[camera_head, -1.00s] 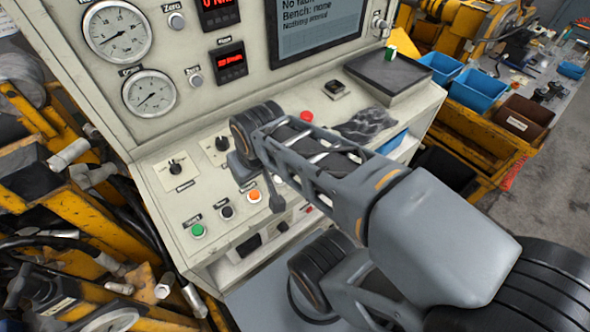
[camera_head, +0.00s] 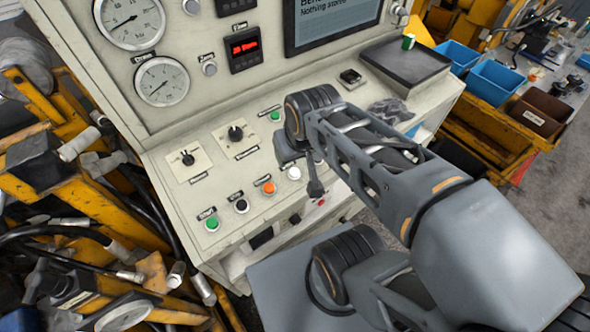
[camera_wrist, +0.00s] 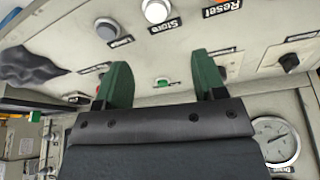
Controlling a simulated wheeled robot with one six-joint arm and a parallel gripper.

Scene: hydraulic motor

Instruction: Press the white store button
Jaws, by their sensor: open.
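The white store button (camera_head: 294,173) is at the right end of a button row on the bench panel (camera_head: 220,185), after green, black and orange buttons. In the wrist view the white button (camera_wrist: 155,10) is at the top edge, with the label "Store" beside it. My gripper (camera_wrist: 160,60) is open and empty, its two green fingers apart over the panel. In the head view my gripper (camera_head: 316,190) is just right of the white button, mostly hidden by my wrist. I see no contact with the button.
The orange reset button (camera_head: 268,187) is close to the white one. Two black knobs (camera_head: 236,134) and a green button (camera_head: 275,116) are farther back. Another black button (camera_wrist: 107,30) shows in the wrist view. A dark tray (camera_head: 408,60) and blue bins (camera_head: 497,82) are at right.

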